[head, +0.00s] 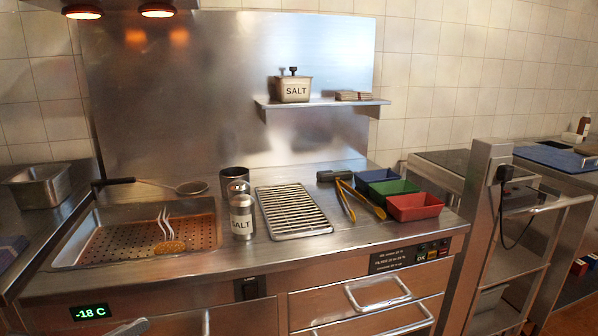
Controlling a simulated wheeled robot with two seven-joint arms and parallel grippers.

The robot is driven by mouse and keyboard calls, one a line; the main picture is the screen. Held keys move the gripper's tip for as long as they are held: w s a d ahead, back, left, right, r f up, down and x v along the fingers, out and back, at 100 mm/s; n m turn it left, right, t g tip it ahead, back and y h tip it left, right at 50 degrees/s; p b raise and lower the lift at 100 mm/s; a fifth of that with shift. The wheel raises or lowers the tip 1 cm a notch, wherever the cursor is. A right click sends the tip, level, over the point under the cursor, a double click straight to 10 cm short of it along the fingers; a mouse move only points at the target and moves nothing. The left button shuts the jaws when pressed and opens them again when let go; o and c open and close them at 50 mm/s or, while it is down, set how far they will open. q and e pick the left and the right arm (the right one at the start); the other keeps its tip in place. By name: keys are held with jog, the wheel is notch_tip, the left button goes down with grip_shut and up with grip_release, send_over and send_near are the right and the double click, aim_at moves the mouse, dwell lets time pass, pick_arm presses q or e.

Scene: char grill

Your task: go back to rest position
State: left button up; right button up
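A steel salt shaker (242,218) stands upright right of the tray. A slotted grill grate (293,211) lies in the middle. Yellow tongs (347,203) with a dark end lie right of the grate, beside the blue, green (392,190) and red (415,207) bins.
A dark cup (234,178) stands behind the shaker, and a long-handled ladle (190,187) lies behind the tray. A wall shelf (325,103) holds a salt box (293,88). Drawer handles (378,293) stick out at the front. A steel post (483,205) stands at the right.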

pick_arm(q)
notch_tip(320, 180, down, 12)
jog(key=n+t+y, duration=0.2)
jog(key=n+y, duration=0.6)
jog(key=n, duration=1.7)
jog(key=s+d+f+n+g, duration=0.2)
jog(key=s+d+f+n, duration=0.2)
jog(key=n, duration=0.4)
jog(key=s+d+f+n+g+y, duration=0.1)
jog(key=s+d+f+n+g, duration=0.1)
jog(key=f+n, duration=0.4)
jog(key=shift+s+d+f+n+g, duration=0.15)
jog(key=shift+s+d+n+g, duration=0.25)
jog(key=shift+s+d+n, duration=0.65)
